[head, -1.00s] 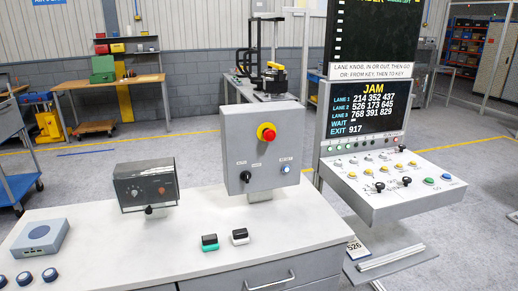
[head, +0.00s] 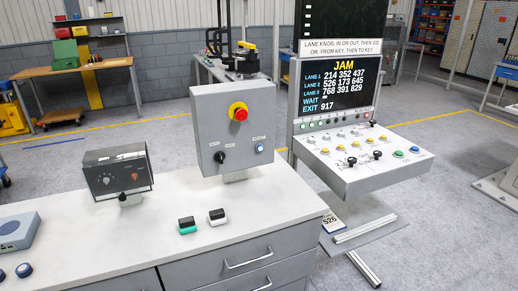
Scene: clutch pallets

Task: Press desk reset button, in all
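The sloped control desk (head: 378,178) stands at the right under a screen (head: 338,88) that reads JAM, three lane lines, WAIT and EXIT 917. The small labels are too small to read, so I cannot tell which button is the reset. A grey box (head: 208,125) carries a red emergency stop (head: 238,113), a black knob (head: 221,158) and a pale blue-white button (head: 259,148). Neither gripper shows.
A white-topped bench (head: 150,237) with drawers fills the lower left. It bears a dark meter box (head: 117,176), a green-black switch (head: 187,226) and a white-black switch (head: 217,217). A metal rail (head: 363,268) juts out below the desk. Grey floor (head: 450,225) is open at the right.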

